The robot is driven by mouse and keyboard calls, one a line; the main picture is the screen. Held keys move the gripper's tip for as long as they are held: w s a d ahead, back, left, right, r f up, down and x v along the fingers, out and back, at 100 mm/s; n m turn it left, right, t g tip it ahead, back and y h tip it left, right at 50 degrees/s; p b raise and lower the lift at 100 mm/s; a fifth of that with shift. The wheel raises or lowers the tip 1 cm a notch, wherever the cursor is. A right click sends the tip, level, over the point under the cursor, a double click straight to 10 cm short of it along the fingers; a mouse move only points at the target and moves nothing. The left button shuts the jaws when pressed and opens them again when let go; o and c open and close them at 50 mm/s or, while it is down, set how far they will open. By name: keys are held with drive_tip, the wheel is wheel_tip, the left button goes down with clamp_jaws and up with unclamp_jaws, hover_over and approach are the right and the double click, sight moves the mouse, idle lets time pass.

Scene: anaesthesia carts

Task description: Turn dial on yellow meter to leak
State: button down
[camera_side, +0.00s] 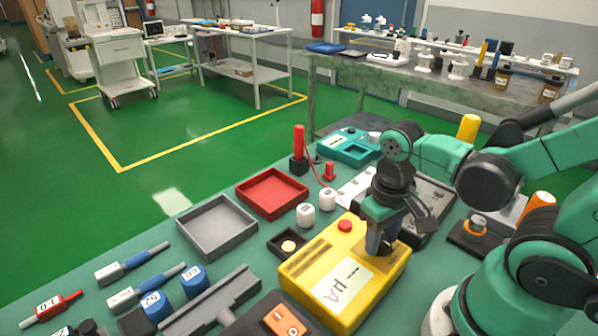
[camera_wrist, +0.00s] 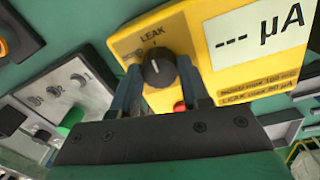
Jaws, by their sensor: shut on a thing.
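The yellow meter (camera_side: 345,270) lies on the green table, with a red button (camera_side: 345,226) and a white display panel reading "--- µA" (camera_wrist: 262,32). Its black dial (camera_wrist: 158,71) shows in the wrist view, below the printed LEAK label (camera_wrist: 152,33); a second label to the left is partly covered. The dial's pale mark appears to point up towards LEAK. My gripper (camera_wrist: 161,76) is shut on the dial, one finger on each side. In the side view my gripper (camera_side: 380,244) reaches down onto the meter's far right part and hides the dial.
A red tray (camera_side: 272,210) and a grey tray (camera_side: 217,245) stand left of the meter. Two small white pots (camera_side: 306,213) and a dark box with a round insert (camera_side: 288,246) sit close to its left. A teal device (camera_side: 349,146) is behind. Blue-handled tools lie front left.

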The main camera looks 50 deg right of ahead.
drive_tip(key=shift+m, duration=0.7)
drive_tip(key=shift+c, duration=2.1)
unclamp_jaws()
drive_tip(key=shift+a+r, duration=0.15)
drive_tip(key=shift+r, duration=2.65)
drive_tip(key=w+a+r+n+t, duration=0.1)
drive_tip(key=w+r+n+t, duration=0.1)
drive_tip(key=w+n+t, duration=0.2)
drive_tip(key=w+t, duration=0.3)
drive_tip(key=w, duration=0.1)
drive_tip(key=shift+a+r+y, duration=0.3)
